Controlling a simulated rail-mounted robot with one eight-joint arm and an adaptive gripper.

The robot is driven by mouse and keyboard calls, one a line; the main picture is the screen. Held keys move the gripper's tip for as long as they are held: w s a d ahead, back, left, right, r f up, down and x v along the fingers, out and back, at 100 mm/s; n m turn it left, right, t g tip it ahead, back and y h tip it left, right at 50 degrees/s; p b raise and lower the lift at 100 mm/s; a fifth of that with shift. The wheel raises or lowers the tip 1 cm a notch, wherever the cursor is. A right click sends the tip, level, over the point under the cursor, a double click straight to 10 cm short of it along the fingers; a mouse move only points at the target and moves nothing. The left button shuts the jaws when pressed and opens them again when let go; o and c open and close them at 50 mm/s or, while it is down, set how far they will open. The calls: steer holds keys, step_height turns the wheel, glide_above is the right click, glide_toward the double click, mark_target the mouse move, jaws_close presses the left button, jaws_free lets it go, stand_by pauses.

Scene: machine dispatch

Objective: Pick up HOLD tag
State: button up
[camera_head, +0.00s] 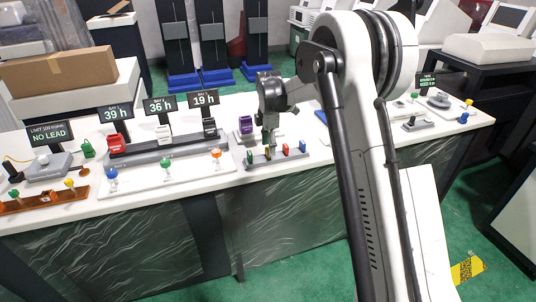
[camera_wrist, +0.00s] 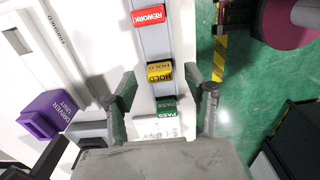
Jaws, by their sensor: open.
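The yellow HOLD tag (camera_wrist: 160,72) stands on a grey rail (camera_wrist: 155,45) in the wrist view, between the red REWORK tag (camera_wrist: 148,17) and the green PASS tag (camera_wrist: 166,108). My gripper (camera_wrist: 168,88) is open and empty, with one finger on each side of the rail. The fingertips lie near the HOLD and PASS tags; I cannot tell whether they touch either. In the head view my gripper (camera_head: 269,143) points down over the tag rail (camera_head: 277,159), where the red tag (camera_head: 285,150) and a blue tag (camera_head: 302,146) show to its right.
A purple DRIVER UNIT block (camera_wrist: 42,115) stands left of the rail; it also shows in the head view (camera_head: 246,125). Bays with hour signs (camera_head: 160,104) stand left along the white counter. The counter's front edge lies close to the rail, with green floor beyond.

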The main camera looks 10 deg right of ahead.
step_height(320, 180, down, 3)
steer(key=shift+a+f, duration=0.1)
steer(key=shift+f, duration=0.05)
steer(key=c, duration=0.9)
steer(key=shift+r, duration=0.2)
